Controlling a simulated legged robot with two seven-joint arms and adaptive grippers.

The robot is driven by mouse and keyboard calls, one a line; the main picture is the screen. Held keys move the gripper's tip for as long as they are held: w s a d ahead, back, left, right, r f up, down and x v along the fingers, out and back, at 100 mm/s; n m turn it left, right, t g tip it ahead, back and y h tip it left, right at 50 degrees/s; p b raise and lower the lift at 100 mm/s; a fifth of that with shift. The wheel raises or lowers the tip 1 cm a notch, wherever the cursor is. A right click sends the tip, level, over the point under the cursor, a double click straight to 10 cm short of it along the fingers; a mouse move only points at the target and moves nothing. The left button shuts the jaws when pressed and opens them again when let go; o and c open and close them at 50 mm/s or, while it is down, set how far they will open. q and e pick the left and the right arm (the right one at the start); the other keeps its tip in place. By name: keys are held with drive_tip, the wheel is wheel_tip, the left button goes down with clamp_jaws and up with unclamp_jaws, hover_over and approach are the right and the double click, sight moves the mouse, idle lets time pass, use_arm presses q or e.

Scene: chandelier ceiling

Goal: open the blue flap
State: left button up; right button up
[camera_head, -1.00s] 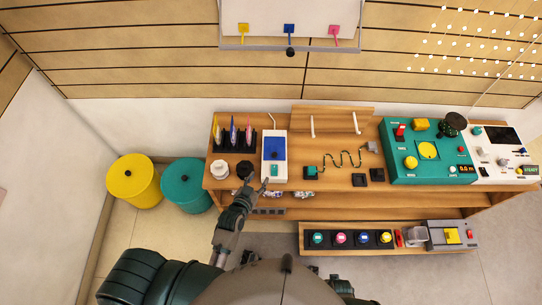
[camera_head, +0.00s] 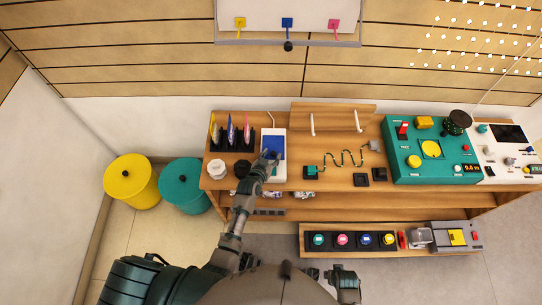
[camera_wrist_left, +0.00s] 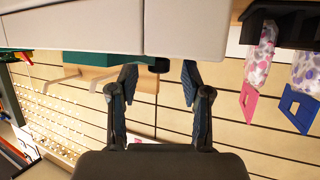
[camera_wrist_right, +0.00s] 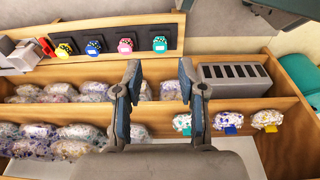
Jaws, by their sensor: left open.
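The blue flap (camera_head: 273,143) is a flat panel on the top of a white box (camera_head: 279,178), which stands on the left half of the wooden bench. My left gripper (camera_head: 268,158) is over the box at the flap's near edge and hides part of both. In the left wrist view, the fingers of my left gripper (camera_wrist_left: 158,82) are apart with nothing between them, and the white box (camera_wrist_left: 80,28) fills the top. I cannot tell whether they touch the flap. My right gripper (camera_wrist_right: 160,82) has its fingers apart and empty, facing the lower shelves.
A black rack (camera_head: 232,143) with upright packets stands left of the box. White (camera_head: 217,169) and black (camera_head: 242,169) knobs sit near it. A wavy wire (camera_head: 343,159) and a teal console (camera_head: 400,160) are to the right. Yellow (camera_head: 133,184) and teal (camera_head: 183,187) bins stand on the floor.

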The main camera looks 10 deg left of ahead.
use_arm(q)
drive_tip(key=shift+d, duration=0.2)
drive_tip(key=shift+c, duration=0.5)
drive_tip(key=c, duration=0.8)
drive_tip(key=shift+a, duration=0.2)
clamp_jaws()
drive_tip(key=shift+a, duration=0.1)
